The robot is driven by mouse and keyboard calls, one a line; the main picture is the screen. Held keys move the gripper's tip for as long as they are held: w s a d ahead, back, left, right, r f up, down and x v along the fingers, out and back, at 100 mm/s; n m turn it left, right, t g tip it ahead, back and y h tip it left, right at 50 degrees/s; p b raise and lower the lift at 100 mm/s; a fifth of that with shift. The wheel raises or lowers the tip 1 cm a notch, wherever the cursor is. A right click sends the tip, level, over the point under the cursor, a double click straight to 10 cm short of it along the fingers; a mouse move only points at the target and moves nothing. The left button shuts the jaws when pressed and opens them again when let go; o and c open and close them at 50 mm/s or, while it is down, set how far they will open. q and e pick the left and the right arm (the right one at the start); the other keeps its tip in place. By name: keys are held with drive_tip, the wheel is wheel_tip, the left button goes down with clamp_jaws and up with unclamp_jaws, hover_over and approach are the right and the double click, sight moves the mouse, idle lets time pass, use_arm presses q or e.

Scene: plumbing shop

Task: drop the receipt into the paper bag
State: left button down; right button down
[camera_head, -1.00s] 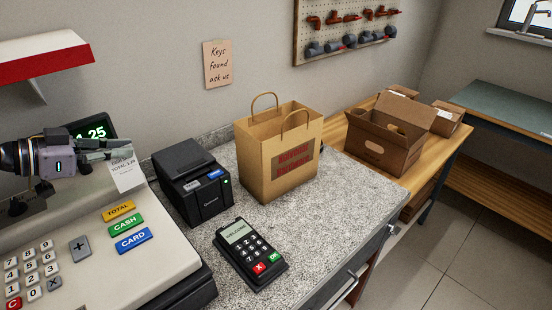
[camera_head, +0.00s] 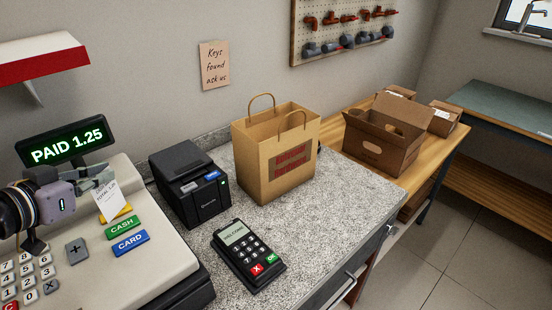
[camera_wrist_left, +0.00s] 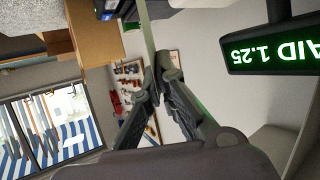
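The receipt (camera_head: 110,203) is a small white printed slip, tilted, in front of the cash register's keys in the head view. My left gripper (camera_head: 106,180) is shut on its upper end. In the left wrist view the fingertips (camera_wrist_left: 160,72) meet on the receipt (camera_wrist_left: 147,32), which shows nearly edge-on as a thin pale strip. The paper bag (camera_head: 262,160) is brown, with two loop handles and a red printed label. It stands upright and open-topped on the counter, to the right of my left gripper and apart from it. My right gripper is not in view.
A black printer (camera_head: 188,182) stands between the register (camera_head: 165,262) and the bag. A card terminal (camera_head: 248,255) lies in front. The register's display (camera_head: 66,142) reads PAID 1.25. An open cardboard box (camera_head: 385,150) stands right of the bag. Bare counter (camera_head: 330,210) lies right of the terminal.

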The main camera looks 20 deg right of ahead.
sight(97, 189)
use_arm(q)
drive_tip(key=s+n+y, duration=0.1)
drive_tip(key=s+a+n+t+y, duration=0.1)
drive_tip(key=s+n+y, duration=0.1)
drive_tip(key=shift+s+a+f+n+t+y, duration=0.1)
drive_tip(key=shift+a+f+n+t+y, duration=0.05)
drive_tip(key=shift+f+n+t+y, duration=0.2)
drive_tip(key=n+y, duration=0.1)
drive_tip(key=s+a+n+y, duration=0.1)
drive_tip(key=s+n+y, duration=0.1)
drive_tip(key=y, duration=0.1)
drive_tip(key=shift+s+a+f+t, duration=0.25)
drive_tip(key=shift+a+f+t, duration=0.05)
drive_tip(key=shift+a+t, duration=0.05)
